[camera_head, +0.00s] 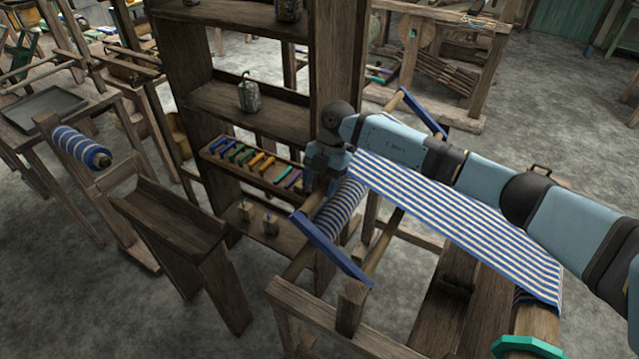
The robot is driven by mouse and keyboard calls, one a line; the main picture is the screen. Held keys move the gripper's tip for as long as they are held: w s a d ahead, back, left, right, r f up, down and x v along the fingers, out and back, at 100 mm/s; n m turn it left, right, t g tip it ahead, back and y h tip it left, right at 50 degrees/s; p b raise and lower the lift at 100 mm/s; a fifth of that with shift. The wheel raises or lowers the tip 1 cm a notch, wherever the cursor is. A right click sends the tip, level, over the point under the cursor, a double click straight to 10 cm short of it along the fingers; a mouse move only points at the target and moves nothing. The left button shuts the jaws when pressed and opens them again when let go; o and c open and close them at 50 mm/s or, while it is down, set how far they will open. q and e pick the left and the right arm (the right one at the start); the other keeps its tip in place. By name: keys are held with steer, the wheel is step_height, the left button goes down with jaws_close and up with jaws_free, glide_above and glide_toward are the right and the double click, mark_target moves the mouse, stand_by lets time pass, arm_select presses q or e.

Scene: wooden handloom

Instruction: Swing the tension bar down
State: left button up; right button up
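The wooden handloom (310,315) stands at centre right with a blue-and-white striped cloth (460,225) stretched along it and wound on a roll (340,210). What looks like the tension bar is a frame with a near blue side arm (331,250), a far blue side arm (425,114) and wooden rods (383,245) between them. The near blue arm slants down to the right beside the cloth roll. My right gripper (325,180) is at the far-left end of the roll, close to the upper rod. Its fingers are too dark and small to read, and contact is unclear. My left gripper is out of view.
A wooden shelf (235,100) with a rack of coloured shuttles (255,165) stands close behind my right gripper. A wooden trough (165,215) and a striped roll (80,147) are at left. A green ring (530,347) is at the loom's lower right. Bare floor lies at lower left.

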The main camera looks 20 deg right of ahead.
steer(key=shift+d+r, duration=0.1)
steer(key=b+v, duration=0.2)
steer(key=v, duration=1.1)
steer(key=shift+d+r, duration=0.15)
steer(key=shift+r, duration=0.2)
